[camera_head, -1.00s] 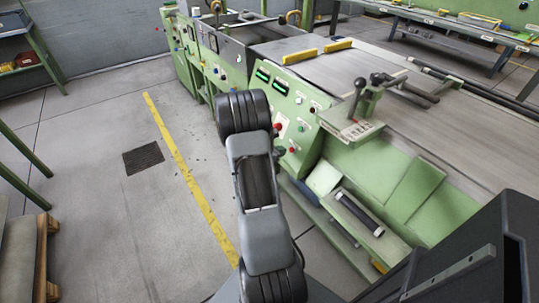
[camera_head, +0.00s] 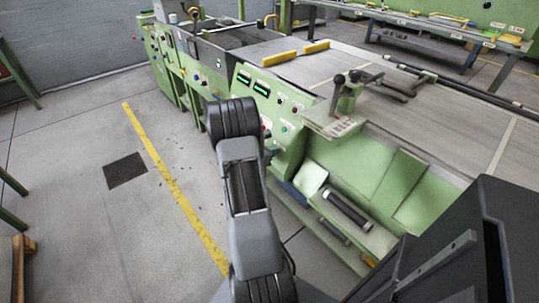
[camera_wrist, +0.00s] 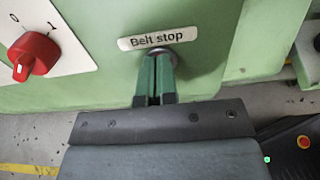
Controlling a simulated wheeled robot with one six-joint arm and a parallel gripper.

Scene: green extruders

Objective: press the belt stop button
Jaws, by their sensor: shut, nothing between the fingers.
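The "Belt stop" label (camera_wrist: 158,38) is on the green panel in the wrist view. Just below it, a round metal button rim (camera_wrist: 168,53) shows behind my fingertips; most of the button is hidden. My gripper (camera_wrist: 157,60) is shut and empty, its green-looking fingers pointing at the button. The tips overlap the button in the picture; I cannot tell whether they touch or press it. In the head view my arm covers the lower part of the green machine's control panel (camera_head: 279,98), and the belt stop button cannot be made out there.
A red rotary switch (camera_wrist: 35,56) marked 0 and 1 sits on a white plate left of the button. The conveyor bed (camera_head: 440,127) and a lever handle (camera_head: 347,92) are above the panel. Open floor with a yellow line (camera_head: 175,188) lies to the left.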

